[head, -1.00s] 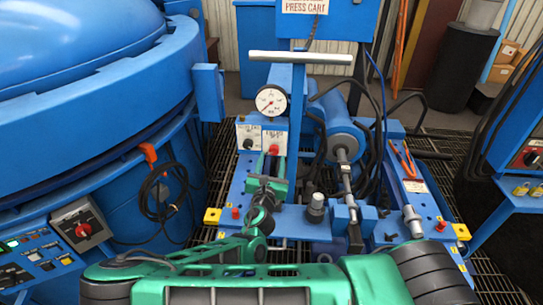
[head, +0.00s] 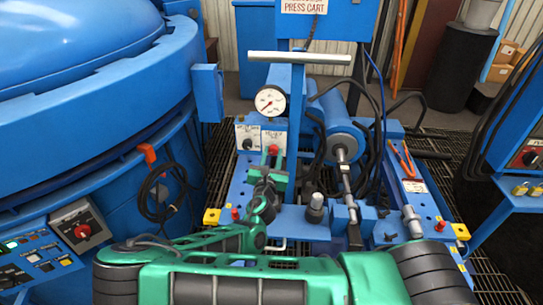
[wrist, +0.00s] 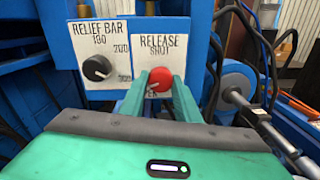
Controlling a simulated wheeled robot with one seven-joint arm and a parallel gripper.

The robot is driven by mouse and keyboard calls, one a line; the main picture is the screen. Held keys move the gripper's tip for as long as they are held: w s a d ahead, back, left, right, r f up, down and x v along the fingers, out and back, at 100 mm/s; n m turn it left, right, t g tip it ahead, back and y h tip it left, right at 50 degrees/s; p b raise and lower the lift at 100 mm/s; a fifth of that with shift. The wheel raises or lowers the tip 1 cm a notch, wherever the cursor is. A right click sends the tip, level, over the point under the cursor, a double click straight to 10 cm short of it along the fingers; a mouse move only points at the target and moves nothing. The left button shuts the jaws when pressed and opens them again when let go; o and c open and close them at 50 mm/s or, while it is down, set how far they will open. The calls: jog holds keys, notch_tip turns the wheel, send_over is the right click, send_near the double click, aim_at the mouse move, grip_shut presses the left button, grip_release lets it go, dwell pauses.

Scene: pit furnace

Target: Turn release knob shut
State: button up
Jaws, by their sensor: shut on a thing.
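The red release knob (wrist: 159,80) sits on a white plate (wrist: 163,48) lettered RELEASE and SHUT in the wrist view. My gripper (wrist: 160,84) has its two green fingers on either side of the knob, closed on it. The small white pointer on the knob shows low on its face, toward partly hidden lettering at the plate's bottom. In the head view the knob (head: 273,150) shows just beyond my green gripper (head: 272,158), below the pressure gauge.
The black relief knob (wrist: 97,68) is on a plate just left of the release knob. A gauge (head: 270,101) stands above the plates. A white T-handle (head: 300,57) crosses over the cart. A blue cylinder (head: 345,138) lies to the right.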

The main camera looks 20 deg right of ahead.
jog(key=shift+a+m, duration=0.1)
jog(key=shift+m, duration=0.2)
jog(key=m, duration=0.4)
jog(key=shift+m, duration=0.3)
jog(key=m, duration=0.5)
jog(key=shift+r+y, duration=0.1)
jog(key=shift+y, duration=0.3)
jog(key=m, duration=0.5)
jog(key=shift+m, duration=0.3)
jog(key=m, duration=0.5)
jog(key=shift+m, duration=0.3)
jog(key=o, duration=1)
jog(key=shift+o, duration=0.2)
